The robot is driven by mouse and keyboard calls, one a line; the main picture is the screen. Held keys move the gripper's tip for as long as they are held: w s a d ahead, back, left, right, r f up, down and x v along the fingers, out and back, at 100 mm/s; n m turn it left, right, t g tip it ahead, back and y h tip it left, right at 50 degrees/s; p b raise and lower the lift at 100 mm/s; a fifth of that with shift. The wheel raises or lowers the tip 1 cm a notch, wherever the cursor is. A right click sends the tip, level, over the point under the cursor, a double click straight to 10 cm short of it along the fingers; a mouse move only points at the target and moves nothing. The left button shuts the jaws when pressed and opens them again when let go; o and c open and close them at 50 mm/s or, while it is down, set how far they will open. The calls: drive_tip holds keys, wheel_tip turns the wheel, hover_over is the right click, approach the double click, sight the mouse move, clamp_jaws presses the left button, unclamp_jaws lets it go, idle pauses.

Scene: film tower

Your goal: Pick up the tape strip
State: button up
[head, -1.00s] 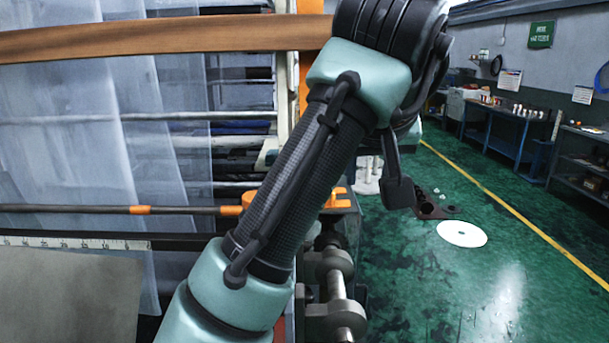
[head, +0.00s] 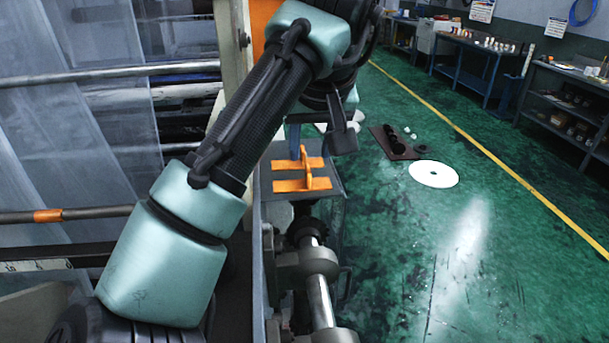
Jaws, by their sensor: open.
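An orange piece (head: 306,178) lies on the grey top of a machine box in the middle of the head view. It has two flat bars and a raised part standing up between them. No other thing looks like a tape strip, and I cannot tell for sure that this is it. My gripper (head: 311,148) is at the end of my teal and black arm, just above and behind the orange piece in the picture. It is partly hidden by my forearm and wrist. It seems open and empty. I cannot see whether it touches the orange piece.
The grey box (head: 328,205) stands beside a machine with metal rollers (head: 318,275). Film sheets (head: 75,130) hang at left. A white disc (head: 433,174) and a dark plate (head: 392,143) lie on the green floor. Benches line the back right. The floor at right is mostly clear.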

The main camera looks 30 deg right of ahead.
sight(309, 168)
drive_tip(key=p+x, duration=0.1)
drive_tip(key=x, duration=0.5)
drive_tip(key=shift+w+d+f+p, duration=0.25)
drive_tip(key=shift+w+p, duration=0.05)
drive_tip(key=shift+p, duration=0.1)
clamp_jaws()
